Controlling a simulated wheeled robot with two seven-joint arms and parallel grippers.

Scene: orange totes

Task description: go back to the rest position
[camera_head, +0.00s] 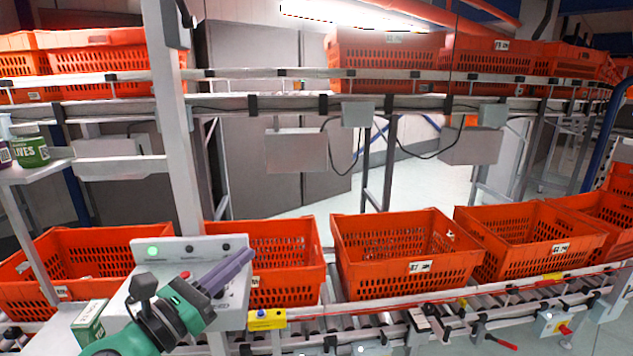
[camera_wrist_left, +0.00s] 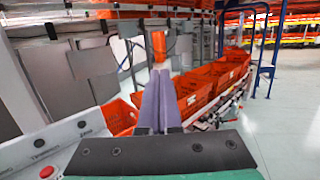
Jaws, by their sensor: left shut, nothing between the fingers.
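My left gripper (camera_head: 243,258) comes in from the lower left in the head view, with a green wrist and purple fingers. It is shut and empty, in front of a grey control panel (camera_head: 190,246) with a lit green button and a red button. In the left wrist view the two purple fingers (camera_wrist_left: 158,75) lie together and point forward past the panel (camera_wrist_left: 50,150) toward the orange totes. My right gripper is not in view.
Several orange totes (camera_head: 405,270) stand on the lower roller conveyor (camera_head: 385,328); more sit on the upper line (camera_head: 385,58). A green-and-white box (camera_head: 88,322) is by the panel. A shelf (camera_head: 35,168) at left holds a green jar (camera_head: 31,148). A grey post (camera_head: 172,120) rises behind the panel.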

